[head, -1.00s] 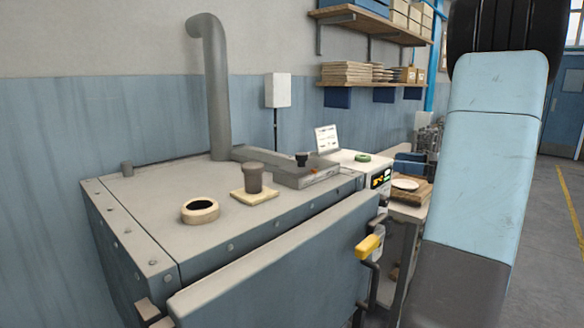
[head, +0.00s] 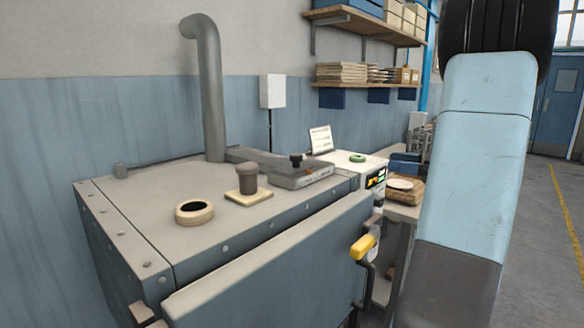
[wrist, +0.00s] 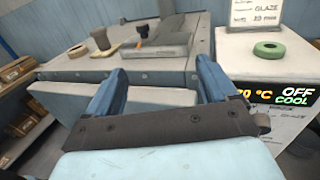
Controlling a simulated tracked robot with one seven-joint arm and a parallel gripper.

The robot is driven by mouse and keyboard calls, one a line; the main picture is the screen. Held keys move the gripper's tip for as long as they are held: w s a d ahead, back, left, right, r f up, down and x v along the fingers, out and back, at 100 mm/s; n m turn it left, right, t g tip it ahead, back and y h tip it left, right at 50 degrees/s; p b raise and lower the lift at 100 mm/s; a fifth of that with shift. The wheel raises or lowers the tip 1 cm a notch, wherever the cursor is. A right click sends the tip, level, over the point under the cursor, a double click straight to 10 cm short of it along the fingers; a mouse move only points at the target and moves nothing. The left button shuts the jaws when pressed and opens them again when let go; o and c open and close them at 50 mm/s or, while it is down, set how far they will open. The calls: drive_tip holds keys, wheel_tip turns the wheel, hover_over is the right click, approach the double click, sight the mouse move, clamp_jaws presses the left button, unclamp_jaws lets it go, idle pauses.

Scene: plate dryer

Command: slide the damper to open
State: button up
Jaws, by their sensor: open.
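The damper is a flat grey slide housing (head: 300,175) with a black knob (head: 297,160) on top of the dryer (head: 130,205), at the end of a duct from the pipe. Small coloured marks, one reddish, show beside the knob. In the wrist view the housing (wrist: 162,47) and the knob (wrist: 143,30) lie beyond my gripper (wrist: 161,66). Its two blue fingers are spread apart with nothing between them. It is in front of the dryer, apart from the knob. In the head view my arm fills the right side and the fingers are not visible.
A capped stub (head: 248,180) on a pale pad and a tape roll (head: 195,212) sit on the dryer top. A yellow-gripped handle (head: 364,246) projects at the front.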

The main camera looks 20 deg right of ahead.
drive_tip(key=shift+a, duration=0.15)
drive_tip(key=shift+c, duration=1)
drive_tip(key=w+a+n+g, duration=0.1)
drive_tip(key=a+n+g, duration=0.1)
drive_tip(key=a, duration=0.1)
drive_tip(key=w+a+n+g, duration=0.1)
drive_tip(key=a+n+g, duration=0.1)
drive_tip(key=a, duration=0.1)
drive_tip(key=w+a+n+g+h, duration=0.1)
drive_tip(key=a+n+g, duration=0.1)
drive_tip(key=a+g, duration=0.1)
drive_tip(key=shift+w+a+f, duration=0.2)
drive_tip(key=shift+a, duration=0.25)
drive_tip(key=shift+c, duration=1.1)
drive_tip(key=n+g+h, duration=0.1)
drive_tip(key=n+h, duration=1.2)
drive_tip(key=n, duration=0.5)
approach(296, 155)
drive_tip(key=x, duration=0.9)
drive_tip(key=shift+w+d, duration=0.15)
drive_tip(key=shift+w, duration=0.05)
drive_tip(key=shift+r, duration=0.1)
clamp_jaws()
